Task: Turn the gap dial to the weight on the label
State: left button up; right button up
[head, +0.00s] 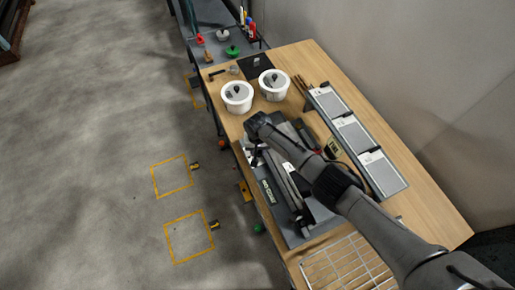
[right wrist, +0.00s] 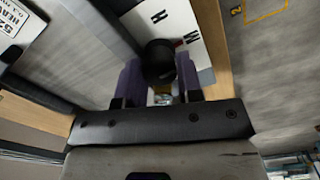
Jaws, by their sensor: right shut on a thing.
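The black gap dial knob (right wrist: 160,58) sits on a white plate (right wrist: 188,22) with the letters H and M, in the right wrist view. My right gripper (right wrist: 160,75) is shut on the knob, one purple finger on each side. The fingers hide part of the plate, and I cannot read the dial's setting. A white label (right wrist: 14,22) at the upper left is cut off; it seems to read "HEAVY". In the head view, the roll machine (head: 268,190) lies partly under my right arm, which hides the dial. My left gripper is not in view.
Two white tubs (head: 237,97) (head: 273,84) stand behind the machine on the wooden bench (head: 425,205). A row of grey trays (head: 352,134) runs along the right. A wire rack (head: 345,268) is at the front. Yellow squares (head: 171,178) mark the open floor at left.

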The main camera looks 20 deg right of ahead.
jog(key=n+p, duration=0.1)
jog(key=n, duration=0.9)
jog(key=shift+n, duration=0.7)
jog(key=o, duration=0.7)
jog(key=shift+o, duration=1.1)
